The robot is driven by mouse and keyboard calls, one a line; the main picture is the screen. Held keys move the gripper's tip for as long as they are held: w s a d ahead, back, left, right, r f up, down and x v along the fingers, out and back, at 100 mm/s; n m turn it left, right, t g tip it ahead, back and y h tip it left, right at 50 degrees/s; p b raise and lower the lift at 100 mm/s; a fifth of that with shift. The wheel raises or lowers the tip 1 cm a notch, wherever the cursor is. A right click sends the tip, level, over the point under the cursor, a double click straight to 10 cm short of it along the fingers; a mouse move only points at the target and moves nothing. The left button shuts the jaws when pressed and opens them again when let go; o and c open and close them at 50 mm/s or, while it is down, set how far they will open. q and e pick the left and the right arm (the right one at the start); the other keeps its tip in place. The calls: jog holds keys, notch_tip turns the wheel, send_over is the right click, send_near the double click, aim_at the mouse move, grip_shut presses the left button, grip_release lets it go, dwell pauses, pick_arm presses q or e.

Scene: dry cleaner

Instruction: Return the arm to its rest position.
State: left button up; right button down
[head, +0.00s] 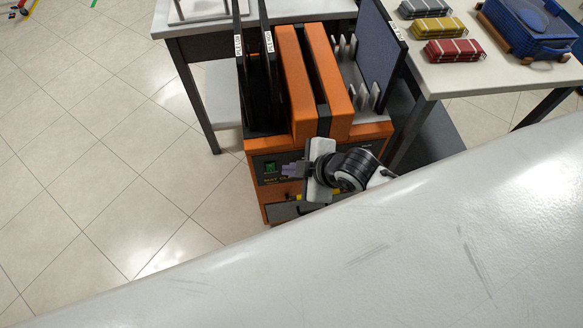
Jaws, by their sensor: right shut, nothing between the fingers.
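My right gripper (303,180) is in front of the lower front panel of an orange machine (345,128). It is shut and empty. My right wrist is folded close behind it, beyond the edge of a pale surface. The gripper covers part of the machine's panel, and I cannot tell whether it touches it. My left gripper is not in view.
The machine has dark upright panels and a blue panel (378,55) in its slots. A scuffed pale surface (400,270) fills the bottom. Floor (90,170) is clear at left.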

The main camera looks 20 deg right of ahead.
jog(key=shift+s, duration=0.1)
dwell(0.5)
jog(key=s+d+f+m, duration=0.1)
jog(key=s+f+m, duration=0.1)
jog(key=s+m, duration=0.4)
jog(key=s+f+m+t+h, duration=0.1)
jog(key=s+f+m, duration=0.2)
jog(key=s+m, duration=0.2)
jog(key=s, duration=0.3)
jog(key=shift+d+f+m+t, duration=0.3)
jog(key=shift+d+f+m, duration=0.05)
jog(key=shift+m, duration=0.05)
jog(key=shift+w+a, duration=0.1)
jog(key=shift+a, duration=0.05)
